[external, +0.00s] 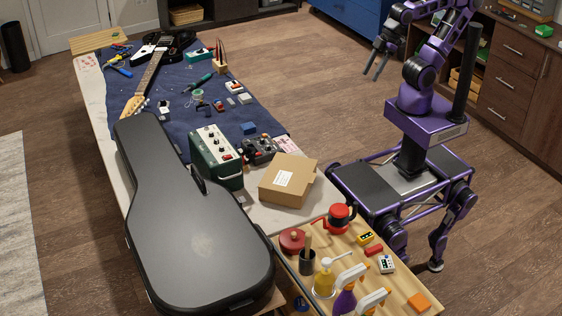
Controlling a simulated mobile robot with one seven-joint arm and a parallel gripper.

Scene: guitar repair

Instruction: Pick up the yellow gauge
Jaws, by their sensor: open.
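A small yellow device with a dark face (366,238), which looks like the yellow gauge, lies on the wooden board at the lower right. It is small in this view and its markings cannot be read. A red block (374,250) lies close beside it, toward the front. My gripper (373,76) is open and empty, with its fingers pointing down. It is raised over the floor to the right of the long table, far from the yellow device.
A red kettle (340,216), a white meter (386,264), spray bottles (346,300), a yellow pump bottle (325,278) and an orange block (419,302) share the board. A cardboard box (288,180) and a large guitar case (190,215) lie behind and left. The floor around my base looks clear.

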